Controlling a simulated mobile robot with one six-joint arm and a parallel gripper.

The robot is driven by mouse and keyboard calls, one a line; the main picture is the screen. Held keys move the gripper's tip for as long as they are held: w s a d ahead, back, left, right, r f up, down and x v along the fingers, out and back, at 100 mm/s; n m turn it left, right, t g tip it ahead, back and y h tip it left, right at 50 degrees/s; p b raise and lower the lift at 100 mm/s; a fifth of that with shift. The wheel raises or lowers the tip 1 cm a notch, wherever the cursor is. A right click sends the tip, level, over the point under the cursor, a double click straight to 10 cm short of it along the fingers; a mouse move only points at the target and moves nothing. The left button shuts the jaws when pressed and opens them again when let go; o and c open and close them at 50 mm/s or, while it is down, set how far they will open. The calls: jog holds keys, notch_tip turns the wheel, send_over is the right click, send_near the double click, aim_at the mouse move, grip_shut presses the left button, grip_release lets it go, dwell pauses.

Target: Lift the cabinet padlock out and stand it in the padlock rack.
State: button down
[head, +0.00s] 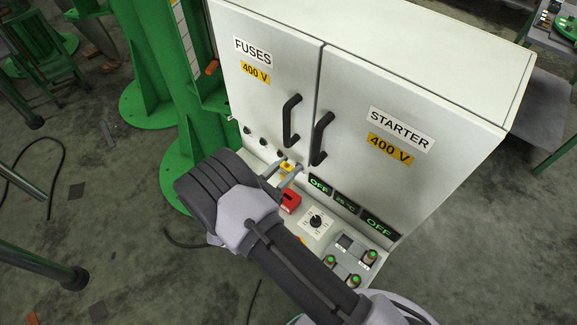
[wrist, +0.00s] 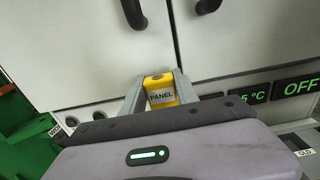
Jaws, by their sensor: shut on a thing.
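The cabinet padlock is a yellow block with a white PANEL label. It shows in the wrist view (wrist: 161,97) between my two grey fingers, and in the head view (head: 287,168) just below the cabinet doors. My gripper (head: 281,172) is shut on it; the fingers also show in the wrist view (wrist: 160,88), one on each side of the padlock. The padlock's shackle, and whether it is still in a hasp, I cannot make out. I cannot identify the padlock rack with certainty in either view.
The cabinet (head: 375,85) has two black door handles (head: 291,120) close above my gripper. Its lower ledge carries a red block (head: 291,202), a rotary knob (head: 316,220) and green-lit buttons (head: 371,257). A green column (head: 165,75) stands at the left.

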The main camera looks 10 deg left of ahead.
jog(key=shift+f+b, duration=2.6)
jog(key=shift+f, duration=0.35)
jog(key=shift+b, duration=0.35)
jog(key=shift+f, duration=0.2)
